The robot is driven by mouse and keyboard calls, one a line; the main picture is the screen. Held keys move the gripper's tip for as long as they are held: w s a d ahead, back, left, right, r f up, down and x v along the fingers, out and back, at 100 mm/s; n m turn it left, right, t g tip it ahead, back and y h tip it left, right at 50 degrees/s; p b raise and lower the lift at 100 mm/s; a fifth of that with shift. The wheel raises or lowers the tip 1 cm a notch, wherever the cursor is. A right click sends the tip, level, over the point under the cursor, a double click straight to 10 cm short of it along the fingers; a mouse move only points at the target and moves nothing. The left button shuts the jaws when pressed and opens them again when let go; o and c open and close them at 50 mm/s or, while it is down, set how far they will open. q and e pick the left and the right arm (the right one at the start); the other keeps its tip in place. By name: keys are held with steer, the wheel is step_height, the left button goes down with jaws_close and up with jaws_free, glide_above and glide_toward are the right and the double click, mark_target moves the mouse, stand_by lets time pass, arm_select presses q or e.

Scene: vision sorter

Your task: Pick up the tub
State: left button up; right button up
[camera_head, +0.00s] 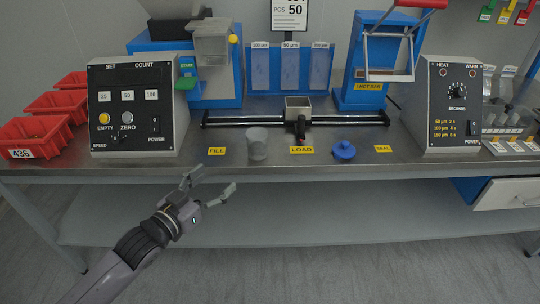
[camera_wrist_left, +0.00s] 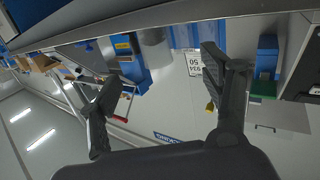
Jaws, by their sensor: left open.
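A grey tub (camera_head: 257,143) stands upright on the steel table, between the yellow FILL label (camera_head: 217,151) and the yellow LOAD label (camera_head: 302,150). My left gripper (camera_head: 211,186) is open and empty, in front of the table's front edge and lower left of the tub. In the left wrist view the open fingers (camera_wrist_left: 165,95) show with nothing between them. My right gripper is in neither view.
The table (camera_head: 190,163) carries a counter box (camera_head: 132,105) at left and a heat control box (camera_head: 440,105) at right. A blue knobbed object (camera_head: 343,150) sits right of LOAD. A black rail with a square holder (camera_head: 298,108) runs behind the tub. Red bins (camera_head: 35,137) stand far left.

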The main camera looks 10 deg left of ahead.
mark_target(251, 151)
arm_select(q)
steer(key=x, duration=0.4)
steer(key=r+b+x, duration=0.1)
steer(key=x, duration=0.3)
steer(key=d+x, duration=0.1)
steer(key=x, duration=0.3)
steer(key=shift+d+r, duration=0.15)
steer(key=shift+r, duration=0.1)
steer(key=shift+f+b+x, duration=0.15)
steer(key=shift+b+x, duration=0.2)
steer(key=shift+x, duration=0.95)
steer(key=shift+f+b+x, duration=0.1)
steer(key=shift+b+x, duration=0.25)
steer(key=shift+x, duration=1)
steer(key=shift+d, duration=0.1)
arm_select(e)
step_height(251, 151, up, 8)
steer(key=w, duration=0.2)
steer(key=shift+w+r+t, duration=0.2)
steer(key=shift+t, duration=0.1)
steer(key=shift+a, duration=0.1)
arm_select(q)
steer(key=c, duration=1.3)
steer(key=shift+c, duration=0.8)
steer(key=shift+r, duration=0.1)
